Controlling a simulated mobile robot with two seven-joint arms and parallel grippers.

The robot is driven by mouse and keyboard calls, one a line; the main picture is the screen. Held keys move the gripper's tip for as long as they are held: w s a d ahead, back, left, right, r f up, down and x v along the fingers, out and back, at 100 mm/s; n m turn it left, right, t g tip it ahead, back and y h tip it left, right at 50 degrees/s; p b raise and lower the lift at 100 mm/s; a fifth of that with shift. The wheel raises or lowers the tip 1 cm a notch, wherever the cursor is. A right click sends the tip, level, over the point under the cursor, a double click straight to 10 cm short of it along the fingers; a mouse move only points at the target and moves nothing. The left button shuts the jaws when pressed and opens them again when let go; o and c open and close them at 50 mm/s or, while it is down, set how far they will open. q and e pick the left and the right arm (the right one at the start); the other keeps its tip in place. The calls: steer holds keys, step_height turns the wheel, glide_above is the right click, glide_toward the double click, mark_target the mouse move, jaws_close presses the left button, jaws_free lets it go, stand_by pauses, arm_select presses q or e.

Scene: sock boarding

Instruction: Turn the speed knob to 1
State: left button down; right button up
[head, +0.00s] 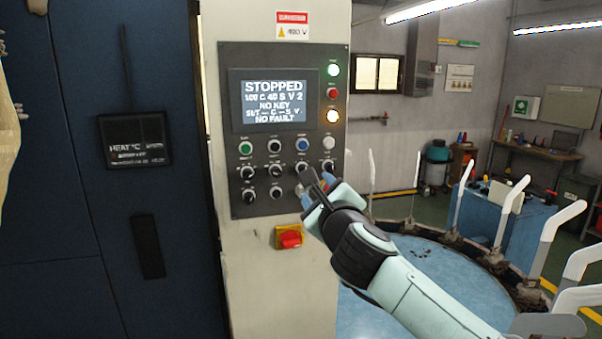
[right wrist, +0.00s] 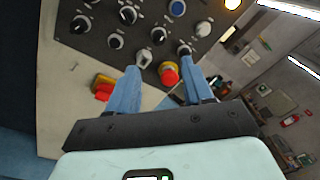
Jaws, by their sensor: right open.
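The control panel (head: 289,84) has rows of black knobs with white marks below a lit screen (head: 269,101). The screen reads STOPPED, with "V 2" in its second line, NO KEY and NO FAULT. Knob labels are too small to read, so I cannot tell which is the speed knob. My right gripper (head: 317,186) is open and empty at the panel's lower right, covering part of it. In the right wrist view, a red stop button (right wrist: 169,74) and a pale key switch or knob (right wrist: 143,58) show between the fingertips; a black knob (right wrist: 184,50) shows by the right fingertip. Contact cannot be told.
A red and yellow main switch (head: 289,238) sticks out below the panel. A dark blue cabinet (head: 75,230) stands on the left. A round blue table (head: 440,280) with several upright pale boards (head: 459,195) stands on the right, under my right arm.

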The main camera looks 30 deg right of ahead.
arm_select(q)
steer(key=w+r+p, duration=0.2)
steer(key=w+r, duration=0.2)
steer(key=shift+w+p, duration=0.2)
steer(key=shift+p, duration=0.15)
arm_select(e)
steer(key=x, duration=1.1)
steer(key=shift+w, duration=0.25)
steer(key=shift+s, duration=0.1)
steer(key=shift+c, duration=1.2)
jaws_close()
